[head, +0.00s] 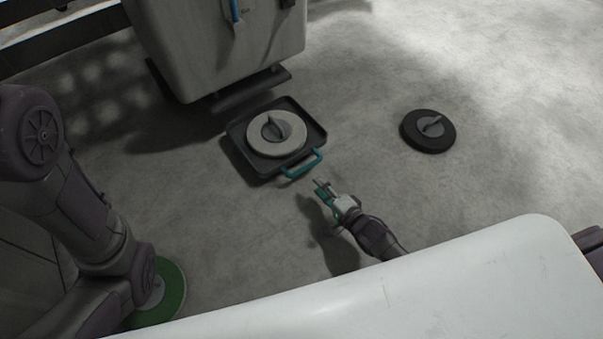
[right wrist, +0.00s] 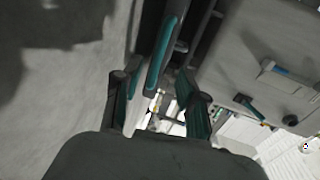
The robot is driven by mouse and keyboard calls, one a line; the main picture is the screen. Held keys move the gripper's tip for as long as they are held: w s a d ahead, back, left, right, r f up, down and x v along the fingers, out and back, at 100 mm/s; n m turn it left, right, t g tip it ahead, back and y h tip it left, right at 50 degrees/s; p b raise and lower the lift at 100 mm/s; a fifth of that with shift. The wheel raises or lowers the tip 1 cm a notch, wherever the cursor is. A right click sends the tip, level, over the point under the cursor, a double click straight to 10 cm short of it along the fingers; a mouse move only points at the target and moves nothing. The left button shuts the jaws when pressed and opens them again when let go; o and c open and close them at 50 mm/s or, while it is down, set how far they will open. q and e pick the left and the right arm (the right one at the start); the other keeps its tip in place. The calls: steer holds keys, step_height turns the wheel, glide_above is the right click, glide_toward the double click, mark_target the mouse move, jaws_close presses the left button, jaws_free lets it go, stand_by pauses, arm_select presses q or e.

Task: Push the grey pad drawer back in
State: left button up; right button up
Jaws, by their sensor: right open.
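The grey pad drawer (head: 237,142) is a dark, shallow tray, standing out in front of the pale machine's base in the head view. A round grey pad (head: 262,145) with a darker raised grip lies in it. Its teal handle (head: 303,164) is on the front edge, and a teal bar that looks like it shows in the right wrist view (right wrist: 164,52). My right gripper (head: 321,188) is open and empty, just in front of the handle and apart from it. Its two fingers also show in the right wrist view (right wrist: 160,98). My left gripper is not visible.
The pale machine (head: 215,50) with a blue handle (head: 234,11) stands behind the drawer. A black disc (head: 429,131) lies on the floor to the right. A green disc (head: 172,300) is at lower left, partly hidden by my left arm. Floor around the drawer front is clear.

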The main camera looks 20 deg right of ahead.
mark_target(302, 169)
steer(key=b+x, duration=0.4)
steer(key=x, duration=0.4)
steer(key=shift+w+f+b, duration=0.15)
steer(key=shift+f+b, duration=0.05)
steer(key=shift+b, duration=0.2)
steer(key=shift+w+a+b, duration=0.25)
steer(key=shift+w+b, duration=0.05)
steer(key=shift+w, duration=0.35)
steer(key=shift+c, duration=0.3)
jaws_close()
